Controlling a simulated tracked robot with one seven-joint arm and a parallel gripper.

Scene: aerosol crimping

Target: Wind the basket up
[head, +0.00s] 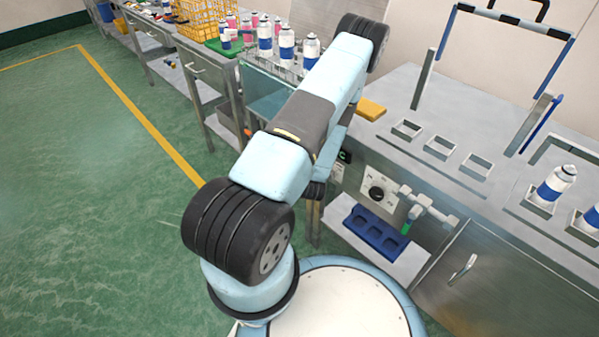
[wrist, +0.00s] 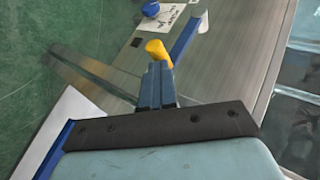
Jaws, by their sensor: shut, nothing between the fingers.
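In the wrist view my gripper (wrist: 157,68) has its dark blue fingers together, empty. A yellow knob (wrist: 155,48) lies just beyond the fingertips; I cannot tell whether they touch it. A blue bar (wrist: 184,40) slants beside the knob; whether the two are joined is unclear. In the head view a yellow wire basket (head: 203,14) stands at the far end of the bench. A clear-walled tank (head: 268,90) is partly hidden behind my arm. My gripper is hidden in the head view.
White cans with blue bands (head: 286,42) stand near the tank. A blue tray (head: 375,232) sits on a low shelf. Green floor at left is clear.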

